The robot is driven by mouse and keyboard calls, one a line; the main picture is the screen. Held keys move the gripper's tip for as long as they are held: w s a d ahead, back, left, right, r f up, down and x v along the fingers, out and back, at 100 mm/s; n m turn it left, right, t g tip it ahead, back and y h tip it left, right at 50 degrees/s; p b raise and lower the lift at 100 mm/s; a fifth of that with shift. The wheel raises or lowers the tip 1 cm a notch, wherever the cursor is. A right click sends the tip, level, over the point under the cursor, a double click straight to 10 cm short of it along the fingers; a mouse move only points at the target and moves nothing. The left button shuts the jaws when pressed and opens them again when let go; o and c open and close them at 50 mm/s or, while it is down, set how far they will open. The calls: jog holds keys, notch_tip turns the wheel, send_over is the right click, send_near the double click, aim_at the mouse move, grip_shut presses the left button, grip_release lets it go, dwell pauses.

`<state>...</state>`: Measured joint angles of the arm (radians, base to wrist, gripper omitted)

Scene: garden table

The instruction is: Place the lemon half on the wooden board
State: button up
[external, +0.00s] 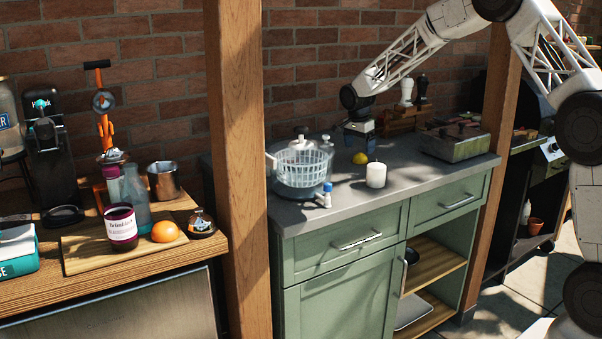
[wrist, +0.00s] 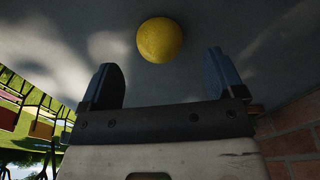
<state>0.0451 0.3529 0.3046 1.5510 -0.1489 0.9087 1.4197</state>
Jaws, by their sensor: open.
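The lemon half (external: 360,158) is a small yellow piece on the grey counter, just left of a white candle. In the wrist view the lemon half (wrist: 159,40) shows a rounded yellow surface, beyond the fingertips and roughly centred between them. My gripper (external: 360,144) is low over the counter, close to the lemon half and apart from it. In the wrist view my gripper (wrist: 163,78) is open, with nothing between its blue-grey fingers. The wooden board (external: 85,262) lies on the left wooden table, bearing a dark labelled jar and an orange.
A white candle (external: 376,175) stands right of the lemon half. A glass bowl with a white basket (external: 302,167) and small shakers (external: 326,194) are to its left. A wooden post (external: 237,170) rises between counter and left table. A metal box (external: 453,146) sits at the right.

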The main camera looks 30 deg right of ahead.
aim_at(360, 154)
jog(key=shift+d+f, duration=0.2)
jog(key=shift+f, duration=0.85)
jog(key=shift+d+f, duration=0.15)
jog(key=shift+f, duration=0.9)
jog(key=c, duration=1.1)
jog(key=shift+r, duration=0.75)
notch_tip(360, 154, up, 2)
jog(key=shift+r, duration=0.1)
jog(key=s, duration=0.5)
jog(key=s+r, duration=0.1)
jog(key=s, duration=0.4)
jog(key=s+a, duration=0.1)
jog(key=s, duration=0.5)
jog(key=shift+a+r, duration=0.1)
jog(key=shift+r, duration=0.05)
